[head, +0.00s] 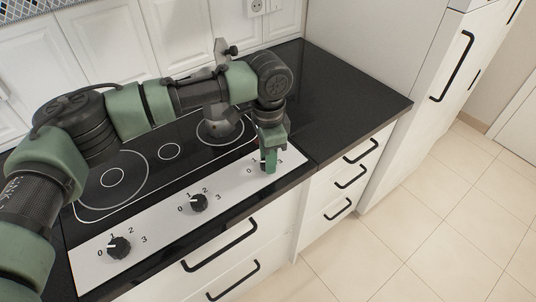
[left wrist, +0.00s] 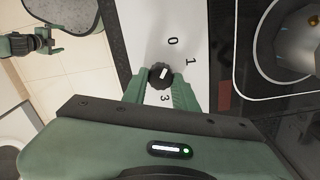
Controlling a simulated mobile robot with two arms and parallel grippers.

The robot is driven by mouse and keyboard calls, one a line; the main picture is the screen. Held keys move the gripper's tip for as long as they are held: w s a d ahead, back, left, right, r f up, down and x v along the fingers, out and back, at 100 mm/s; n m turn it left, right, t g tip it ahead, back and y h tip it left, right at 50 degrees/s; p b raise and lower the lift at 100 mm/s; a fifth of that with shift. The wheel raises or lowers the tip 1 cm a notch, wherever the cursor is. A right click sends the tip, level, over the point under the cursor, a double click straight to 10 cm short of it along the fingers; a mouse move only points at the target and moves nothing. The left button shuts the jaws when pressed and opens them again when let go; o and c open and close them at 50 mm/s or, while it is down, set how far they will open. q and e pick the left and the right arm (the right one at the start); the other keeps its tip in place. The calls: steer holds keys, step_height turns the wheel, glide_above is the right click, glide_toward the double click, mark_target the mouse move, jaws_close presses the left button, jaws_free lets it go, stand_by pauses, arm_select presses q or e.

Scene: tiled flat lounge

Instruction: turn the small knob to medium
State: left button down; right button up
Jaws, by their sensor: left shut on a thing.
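The stove's control strip (head: 150,232) carries three black knobs with printed numbers. My left gripper (head: 268,160) is at the rightmost knob (head: 262,166), mostly covering it in the head view. In the left wrist view, this knob (left wrist: 159,76) is between the fingertips of my left gripper (left wrist: 159,88), which is shut on it. Its white mark points up and right, roughly between the printed 0 and 1. The 3 shows below the knob; the 2 is hidden. My right gripper (left wrist: 48,41) shows small at the left; its jaw state is unclear.
The middle knob (head: 199,202) and left knob (head: 119,247) stand free. A metal vessel (left wrist: 299,42) is on the burner nearby. Black drawer handles (head: 220,246) stick out below the strip. Dark counter (head: 340,98) to the right is bare, and the tiled floor (head: 425,225) is clear.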

arm_select(q)
steer(key=m+p, duration=0.1)
steer(key=p, duration=0.1)
steer(key=m+p, duration=0.1)
steer(key=m, duration=0.1)
steer(key=m+p, duration=0.1)
steer(key=p, duration=0.1)
steer(key=shift+s+r+m+p, duration=0.1)
steer(key=shift+r+m+p, duration=0.2)
steer(key=shift+m+p, duration=0.1)
steer(key=m+p, duration=0.2)
steer(key=m, duration=0.1)
steer(key=shift+m, duration=0.3)
steer(key=m+p, duration=0.1)
steer(key=m, duration=0.1)
steer(key=shift+f+m, duration=0.1)
steer(key=shift+m, duration=0.3)
steer(key=m+p, duration=0.1)
steer(key=m, duration=0.1)
steer(key=shift+m, duration=0.4)
steer(key=m+p, duration=0.1)
steer(key=m, duration=0.4)
steer(key=shift+a, duration=0.1)
steer(key=c, duration=1.1)
jaws_free()
steer(key=shift+s+f, duration=0.1)
